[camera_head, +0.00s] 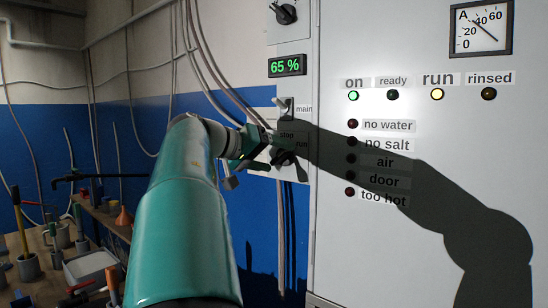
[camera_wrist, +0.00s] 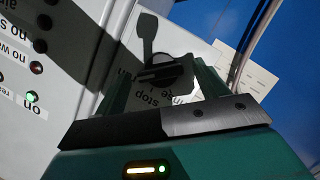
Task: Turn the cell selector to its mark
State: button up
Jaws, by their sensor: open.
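A black rotary knob (camera_head: 283,156) sits on a light panel with "stop" and "run" lettering, left of the big white cabinet. It also shows in the wrist view (camera_wrist: 160,73), with upside-down "stop" lettering below it. I cannot read whether it is the cell selector. Another black knob (camera_head: 285,13) sits on a grey box at the top. My gripper (camera_head: 277,143) is open at the stop/run knob and partly covers it. In the wrist view my two green fingers (camera_wrist: 163,82) stand either side of that knob; contact cannot be told.
A "main" switch (camera_head: 286,107) is just above my gripper, under a green "65 %" display (camera_head: 287,66). The cabinet (camera_head: 410,260) has an ammeter (camera_head: 481,27) and lit "on" and "run" lamps. Cables hang behind my arm. A cluttered bench (camera_head: 110,222) is at left.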

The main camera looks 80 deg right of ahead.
jog(key=shift+s+d+f, duration=0.15)
jog(key=shift+s+d, duration=0.05)
jog(key=shift+d, duration=0.15)
jog(key=c, duration=1)
jog(key=shift+n, duration=0.3)
jog(key=n+g, duration=0.2)
jog(key=n, duration=0.1)
jog(key=shift+w+f, duration=0.1)
jog(key=shift+w, duration=0.05)
jog(key=shift+n+g+h, duration=0.5)
jog(key=shift+n+g, duration=0.5)
jog(key=shift+n, duration=1.1)
jog(key=shift+f, duration=0.1)
